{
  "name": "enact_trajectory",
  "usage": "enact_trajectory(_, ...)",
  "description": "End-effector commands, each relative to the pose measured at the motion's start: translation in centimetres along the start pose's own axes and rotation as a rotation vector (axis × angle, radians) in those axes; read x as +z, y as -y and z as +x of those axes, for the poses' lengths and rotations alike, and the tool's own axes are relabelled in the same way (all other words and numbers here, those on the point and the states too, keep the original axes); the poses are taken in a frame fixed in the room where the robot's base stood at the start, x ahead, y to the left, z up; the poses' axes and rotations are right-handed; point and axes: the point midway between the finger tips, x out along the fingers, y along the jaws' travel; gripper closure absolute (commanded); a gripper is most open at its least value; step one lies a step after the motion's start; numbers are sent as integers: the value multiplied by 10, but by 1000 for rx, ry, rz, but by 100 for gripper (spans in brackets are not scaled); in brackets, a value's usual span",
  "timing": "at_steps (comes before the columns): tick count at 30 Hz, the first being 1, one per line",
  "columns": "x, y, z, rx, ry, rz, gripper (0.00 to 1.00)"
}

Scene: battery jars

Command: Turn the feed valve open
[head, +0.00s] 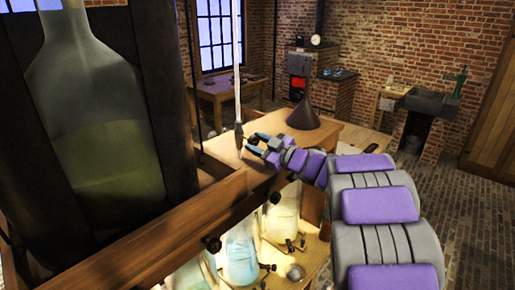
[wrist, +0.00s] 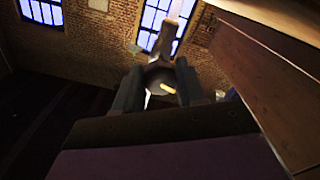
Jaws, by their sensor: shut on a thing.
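The feed valve (head: 239,131) is a small dark fitting at the lower end of an upright pale glass tube (head: 238,60), above the wooden bench top. My gripper (head: 254,141) reaches it from the right with its blue-tipped fingers close against it. In the wrist view, my gripper (wrist: 158,80) has a finger on each side of a dark round part of the valve with a short yellow mark (wrist: 168,88). The fingers are shut on this part. The valve's tapered body (wrist: 166,40) rises beyond them. The exact finger contact is dark and partly hidden.
A large glass bottle of greenish liquid (head: 105,150) in a dark frame fills the left. Glowing glass jars (head: 240,250) stand below the wooden beam (head: 170,232). A dark cone (head: 304,116) stands on the bench behind my gripper. Brick floor lies open at right.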

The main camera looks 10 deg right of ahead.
Motion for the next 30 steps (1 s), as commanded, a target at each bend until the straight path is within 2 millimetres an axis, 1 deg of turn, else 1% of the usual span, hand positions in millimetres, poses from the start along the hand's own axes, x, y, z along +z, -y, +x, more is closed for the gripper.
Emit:
enact_trajectory(6, 1, 0, 0, 2, -1, -167, 91)
enact_trajectory(15, 1, -1, 0, 1, 1, -306, 91)
enact_trajectory(22, 0, -1, 0, 1, 1, -344, 91)
enact_trajectory(30, 0, -1, 0, 0, 1, -348, 91)
